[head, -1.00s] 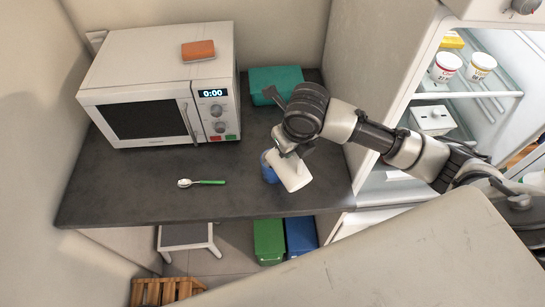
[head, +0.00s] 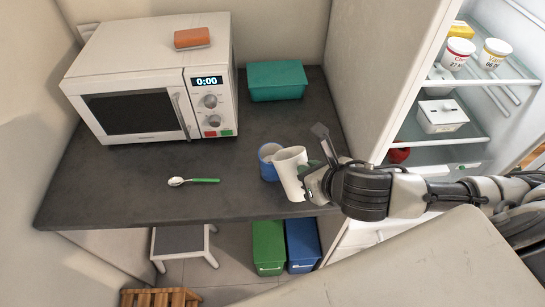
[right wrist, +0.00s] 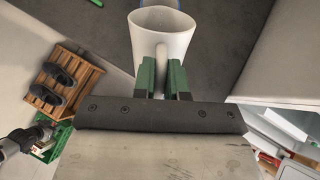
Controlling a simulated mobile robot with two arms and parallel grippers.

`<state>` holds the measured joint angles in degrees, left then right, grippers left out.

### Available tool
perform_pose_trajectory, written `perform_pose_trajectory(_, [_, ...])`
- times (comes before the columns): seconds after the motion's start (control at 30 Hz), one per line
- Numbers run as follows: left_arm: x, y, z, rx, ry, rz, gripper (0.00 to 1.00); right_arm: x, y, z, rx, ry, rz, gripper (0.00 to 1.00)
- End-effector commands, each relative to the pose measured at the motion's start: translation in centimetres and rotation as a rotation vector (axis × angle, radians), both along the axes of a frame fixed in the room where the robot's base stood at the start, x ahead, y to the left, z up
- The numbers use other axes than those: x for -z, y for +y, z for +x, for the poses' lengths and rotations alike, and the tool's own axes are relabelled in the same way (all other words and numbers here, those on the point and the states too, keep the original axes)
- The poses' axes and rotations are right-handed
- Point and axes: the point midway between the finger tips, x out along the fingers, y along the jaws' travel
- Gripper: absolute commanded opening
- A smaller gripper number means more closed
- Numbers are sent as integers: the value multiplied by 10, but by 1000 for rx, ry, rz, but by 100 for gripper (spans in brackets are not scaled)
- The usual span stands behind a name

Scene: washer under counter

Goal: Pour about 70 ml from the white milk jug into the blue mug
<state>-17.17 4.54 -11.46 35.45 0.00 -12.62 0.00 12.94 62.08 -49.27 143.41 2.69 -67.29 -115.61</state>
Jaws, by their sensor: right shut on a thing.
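The white milk jug (head: 292,173) stands nearly upright, leaning slightly, at the front right of the dark counter. My right gripper (head: 314,180) comes from the right and is shut on its handle. In the right wrist view the jug (right wrist: 161,38) is beyond the fingers (right wrist: 163,80), its handle between the green pads. The blue mug (head: 268,160) stands upright on the counter just left of and behind the jug, which partly covers it. The levels in both are not clear. Part of my left arm shows in the right wrist view; its jaws are unclear.
A microwave (head: 150,80) with an orange sponge (head: 192,38) on top stands at the back left. A teal box (head: 277,80) is behind the mug. A green-handled spoon (head: 194,181) lies at the front. An open fridge (head: 440,150) is at the right.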

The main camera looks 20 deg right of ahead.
Motion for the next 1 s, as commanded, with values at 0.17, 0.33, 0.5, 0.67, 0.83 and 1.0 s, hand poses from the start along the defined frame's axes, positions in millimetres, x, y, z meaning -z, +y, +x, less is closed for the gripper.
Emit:
perform_pose_trajectory(0.17, [-1,0,0,0,-1,0,43,9,-2,-11,0,-69,12,0])
perform_pose_trajectory(0.33, [4,0,1,0,-2,0,43,19,-4,-21,-1,-139,26,0])
perform_pose_trajectory(0.5, [21,0,1,0,-2,0,43,37,-6,-30,-1,-211,39,0])
perform_pose_trajectory(0.67, [41,0,1,0,-2,0,43,55,-8,-39,-1,-283,54,0])
perform_pose_trajectory(0.83, [59,0,1,0,-2,0,43,68,-9,-48,0,-363,68,0])
perform_pose_trajectory(1.0, [79,0,1,0,-2,0,43,80,-11,-57,0,-449,85,0])
